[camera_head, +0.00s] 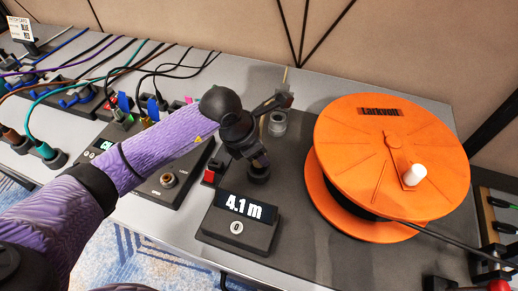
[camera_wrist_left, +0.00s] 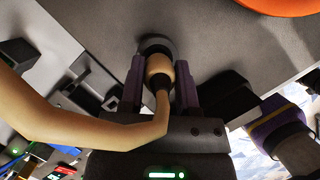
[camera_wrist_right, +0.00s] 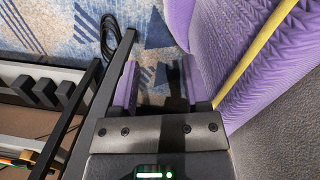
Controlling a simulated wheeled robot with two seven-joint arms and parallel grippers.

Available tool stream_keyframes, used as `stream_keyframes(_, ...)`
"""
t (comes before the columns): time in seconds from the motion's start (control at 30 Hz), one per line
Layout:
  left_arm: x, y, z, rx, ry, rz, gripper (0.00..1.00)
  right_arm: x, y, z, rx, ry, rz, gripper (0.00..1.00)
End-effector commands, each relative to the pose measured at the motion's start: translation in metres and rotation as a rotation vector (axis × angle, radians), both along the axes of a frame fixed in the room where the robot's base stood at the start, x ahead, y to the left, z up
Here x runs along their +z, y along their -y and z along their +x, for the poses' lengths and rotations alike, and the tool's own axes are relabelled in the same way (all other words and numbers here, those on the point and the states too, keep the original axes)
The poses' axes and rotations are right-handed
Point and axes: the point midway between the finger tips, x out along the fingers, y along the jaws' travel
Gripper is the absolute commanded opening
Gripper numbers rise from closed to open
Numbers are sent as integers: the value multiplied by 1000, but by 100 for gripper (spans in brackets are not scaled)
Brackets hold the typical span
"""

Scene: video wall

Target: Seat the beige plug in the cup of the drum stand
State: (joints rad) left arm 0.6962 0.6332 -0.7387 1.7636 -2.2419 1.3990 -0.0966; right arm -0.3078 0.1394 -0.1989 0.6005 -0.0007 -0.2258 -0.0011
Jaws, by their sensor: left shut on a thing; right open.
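A beige cable (camera_wrist_left: 110,136) bends from the plug's dark rear to the left. My right gripper (camera_wrist_right: 160,85) is open and empty above the carpet.
The orange drum (camera_head: 385,140) with a white knob (camera_head: 414,174) stands right of the cup. A 4.1 m display (camera_head: 240,206) is at the stand's front. A dark panel (camera_head: 150,195) and several coloured cables lie left. A rack (camera_wrist_right: 40,90) shows in the right wrist view.

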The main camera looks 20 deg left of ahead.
Motion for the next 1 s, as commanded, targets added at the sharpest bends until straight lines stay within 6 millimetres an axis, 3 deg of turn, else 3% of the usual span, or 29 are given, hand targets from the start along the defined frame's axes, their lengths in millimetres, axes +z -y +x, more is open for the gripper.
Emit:
stream_keyframes(0.5,-5,0,0,0,1,-1,0,-2,0,-12,0,-19,-1,59)
stream_keyframes(1.0,-14,0,0,1,0,-1,0,-9,0,-5,0,-11,-1,59)
